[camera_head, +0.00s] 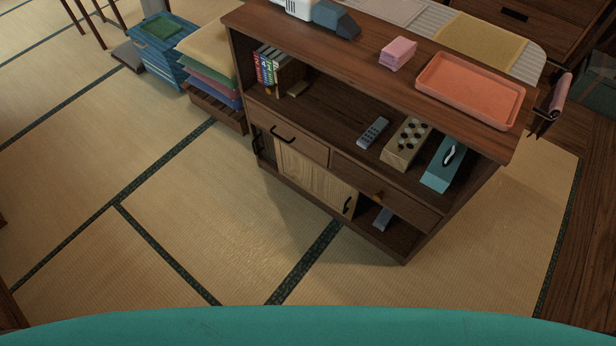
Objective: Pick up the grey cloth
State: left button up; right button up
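A flat, pale grey piece that looks like a cloth (397,10) lies at the top edge of the head view. It is on a light striped surface (437,20) behind the wooden cabinet (290,42). Its far part is cut off by the picture edge. A yellow cloth (482,42) lies on the same striped surface, to the right of the grey piece. Neither of my grippers shows in this view.
On the cabinet top are a pink block-like bundle (397,53), an orange tray (470,90) and a white and blue-grey device (334,18). Folded coloured cushions (208,48) and a blue crate (165,62) stand left. The tatami floor (200,205) in front is clear.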

aim_at(382, 221)
jog(key=z, duration=3.75)
jog(key=k+j+z, duration=0.25)
jog(key=z, duration=0.25)
jog(key=k+j+z, duration=0.25)
jog(key=z, duration=0.25)
